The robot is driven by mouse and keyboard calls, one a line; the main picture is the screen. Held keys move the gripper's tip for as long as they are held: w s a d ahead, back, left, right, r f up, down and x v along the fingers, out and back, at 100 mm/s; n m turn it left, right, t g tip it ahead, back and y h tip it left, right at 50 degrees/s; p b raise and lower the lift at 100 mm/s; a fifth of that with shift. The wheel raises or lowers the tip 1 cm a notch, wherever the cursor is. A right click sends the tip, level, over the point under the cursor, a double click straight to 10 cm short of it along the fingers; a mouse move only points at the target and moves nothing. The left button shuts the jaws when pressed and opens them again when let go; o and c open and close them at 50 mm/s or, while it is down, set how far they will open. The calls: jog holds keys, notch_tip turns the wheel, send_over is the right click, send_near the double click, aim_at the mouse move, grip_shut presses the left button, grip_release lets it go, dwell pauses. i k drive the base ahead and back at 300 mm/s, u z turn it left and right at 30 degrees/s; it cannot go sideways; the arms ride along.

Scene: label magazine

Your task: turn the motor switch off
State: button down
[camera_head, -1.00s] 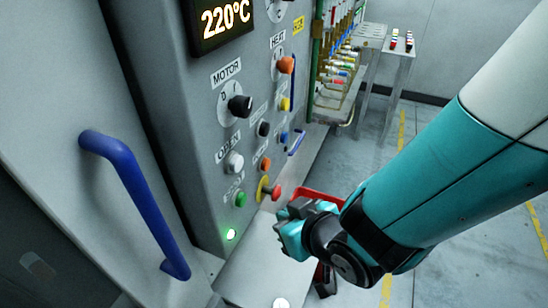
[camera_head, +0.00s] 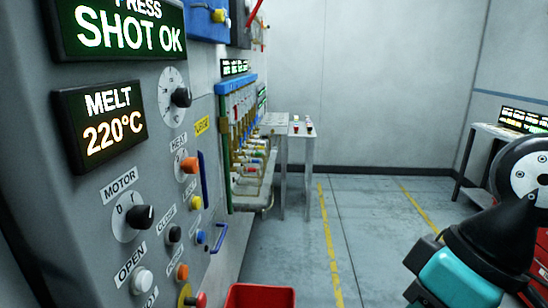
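The motor switch (camera_head: 140,217) is a black knob on a pale round dial, under the MOTOR label on the grey panel at left. The dial carries small marks, and the knob's nose sticks out to the right; which mark it is set to is hard to read. My arm shows at the lower right, well apart from the panel. What looks like my gripper (camera_head: 418,278), teal and dark, is at its lower left end, away from the switch. Its fingers are too unclear to tell open from shut.
Close to the switch are a black button (camera_head: 174,234), a white button (camera_head: 142,281) and an orange knob (camera_head: 189,165). A blue handle (camera_head: 219,238) juts out. A red bin (camera_head: 260,296) stands below. The floor between panel and arm is clear.

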aim_at(140, 217)
jog(key=z, duration=2.05)
jog(key=i, duration=1.1)
jog(key=u, duration=3.9)
